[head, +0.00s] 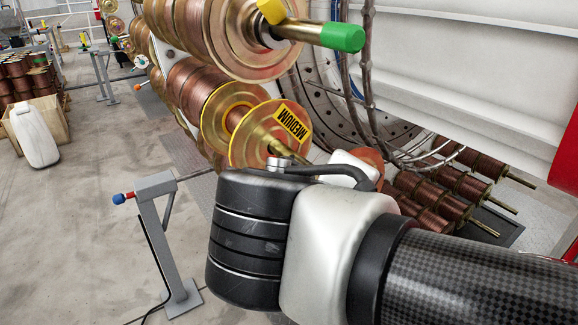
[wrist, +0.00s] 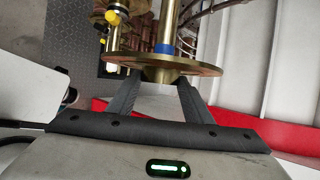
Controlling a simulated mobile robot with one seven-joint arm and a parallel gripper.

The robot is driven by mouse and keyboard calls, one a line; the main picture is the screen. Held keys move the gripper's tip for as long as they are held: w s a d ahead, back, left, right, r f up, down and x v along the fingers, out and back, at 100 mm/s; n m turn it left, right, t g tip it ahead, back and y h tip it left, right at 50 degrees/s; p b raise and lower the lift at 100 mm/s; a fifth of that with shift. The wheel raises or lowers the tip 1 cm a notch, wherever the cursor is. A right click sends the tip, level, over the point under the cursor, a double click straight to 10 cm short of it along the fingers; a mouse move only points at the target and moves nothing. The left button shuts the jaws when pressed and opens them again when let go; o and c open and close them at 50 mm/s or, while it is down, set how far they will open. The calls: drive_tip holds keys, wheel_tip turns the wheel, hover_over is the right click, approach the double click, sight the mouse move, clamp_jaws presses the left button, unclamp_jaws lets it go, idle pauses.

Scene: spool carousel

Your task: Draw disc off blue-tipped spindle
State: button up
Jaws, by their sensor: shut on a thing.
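In the wrist view, a flat brass-coloured disc (wrist: 204,68) with a short hub lies across the front of my gripper (wrist: 160,82). My two dark fingers are shut on its hub, one on each side. The blue-tipped spindle (wrist: 171,18) stands just beyond the disc, and its blue band (wrist: 165,48) shows close to the disc's far face. I cannot tell whether the spindle's end is still inside the disc. In the head view my wrist and arm hide the fingers. A copper-coloured rim there, beside my wrist, may be the disc, but this is unclear.
A green-tipped spindle (head: 342,37) juts out above my wrist, with large brass flanges behind it. A grey stand (head: 165,235) is at left. A yellow-tipped spindle (wrist: 112,18) shows in the wrist view.

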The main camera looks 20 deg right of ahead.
drive_tip(key=shift+s+d+r+b, duration=0.1)
drive_tip(key=shift+s+d+b, duration=0.15)
drive_tip(key=shift+s, duration=0.45)
drive_tip(key=shift+s+d+f+b, duration=0.1)
drive_tip(key=shift+s+d+b, duration=0.15)
drive_tip(key=shift+s, duration=0.45)
drive_tip(key=shift+s+d+r+b, duration=0.1)
drive_tip(key=shift+s+d+b, duration=0.15)
drive_tip(key=shift+s, duration=0.45)
drive_tip(key=shift+a, duration=0.1)
drive_tip(key=s+a+p, duration=0.2)
drive_tip(key=s+a, duration=0.1)
drive_tip(key=a, duration=0.8)
drive_tip(key=shift+s+a+p, duration=0.2)
drive_tip(key=shift+s+p, duration=0.1)
drive_tip(key=shift+s, duration=0.05)
